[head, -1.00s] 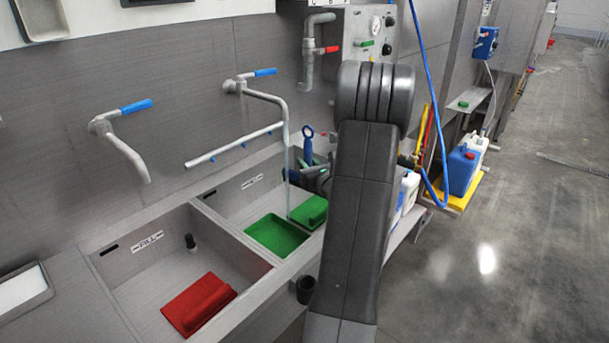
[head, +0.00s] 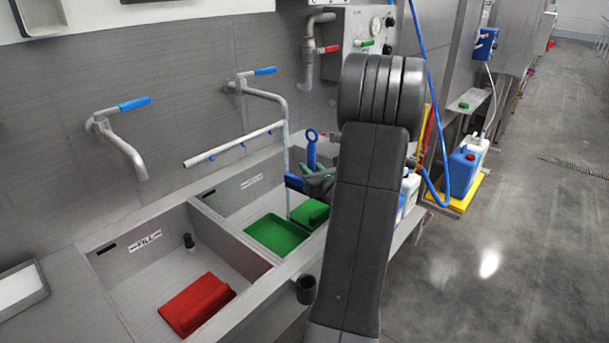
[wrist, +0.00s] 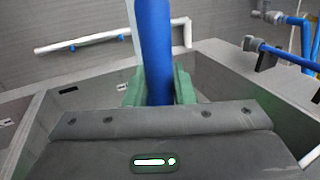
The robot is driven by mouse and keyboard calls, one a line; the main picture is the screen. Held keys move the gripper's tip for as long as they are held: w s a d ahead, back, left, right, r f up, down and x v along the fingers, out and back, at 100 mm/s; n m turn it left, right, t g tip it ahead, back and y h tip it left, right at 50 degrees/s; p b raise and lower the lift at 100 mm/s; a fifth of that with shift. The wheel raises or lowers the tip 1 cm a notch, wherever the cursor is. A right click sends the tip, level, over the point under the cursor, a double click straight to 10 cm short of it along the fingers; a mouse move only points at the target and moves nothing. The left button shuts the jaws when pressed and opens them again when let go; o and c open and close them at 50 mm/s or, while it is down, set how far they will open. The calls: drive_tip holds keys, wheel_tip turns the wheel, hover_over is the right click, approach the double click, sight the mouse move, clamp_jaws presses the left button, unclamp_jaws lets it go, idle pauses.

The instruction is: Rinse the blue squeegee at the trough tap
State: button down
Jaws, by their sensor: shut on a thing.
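The blue squeegee (wrist: 153,40) is gripped in my gripper (wrist: 159,88), its handle between the green finger pads in the wrist view. In the head view a blue handle with a ring at its top (head: 311,148) stands above my gripper (head: 319,184). A blue part (head: 294,182) sticks out to the left, beside the falling water; I cannot tell whether they touch. The trough tap (head: 262,88) has a blue lever. A thin stream (head: 287,160) falls into the right basin of the trough (head: 228,200). My arm hides part of the gripper's surroundings.
A green tray (head: 270,238) and a green block (head: 311,212) lie in the right basin. A red block (head: 196,303) lies in the left basin. A second blue-levered tap (head: 122,145) and a white bar with blue nozzles (head: 225,148) are on the wall side.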

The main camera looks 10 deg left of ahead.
sight(314, 170)
drive_tip(key=shift+b+v, duration=0.35)
drive_tip(key=shift+v, duration=1.9)
drive_tip(key=shift+w+d, duration=0.1)
drive_tip(key=s+d+r+p, duration=0.2)
drive_tip(key=s+d+r, duration=0.1)
drive_tip(key=s+r, duration=0.1)
idle(0.5)
